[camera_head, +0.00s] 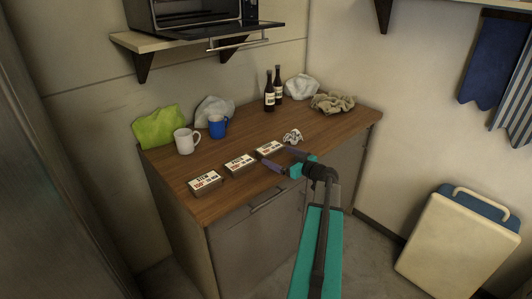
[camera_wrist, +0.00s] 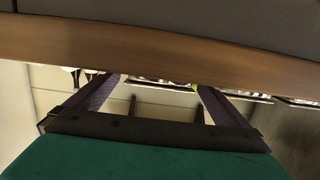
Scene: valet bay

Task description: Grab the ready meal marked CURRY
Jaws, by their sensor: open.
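Three flat ready-meal boxes with white labels and red and black print lie in a slanting row on the wooden counter: a left box (camera_head: 205,182), a middle box (camera_head: 240,164) and a right box (camera_head: 270,148). The print is too small for me to tell surely which says CURRY. My gripper (camera_head: 275,155) is open and empty at the counter's front edge, its two dark fingers pointing at the right box, close to its near side. I cannot tell whether they touch it. In the wrist view the fingers (camera_wrist: 155,88) show apart, with the boxes mostly hidden.
A crumpled white paper (camera_head: 292,136) lies just right of the right box. A white mug (camera_head: 186,141), a blue mug (camera_head: 217,126), dark bottles (camera_head: 269,92) and crumpled bags stand behind. A shelf with an oven (camera_head: 200,38) overhangs the back. A cool box (camera_head: 458,245) stands on the floor.

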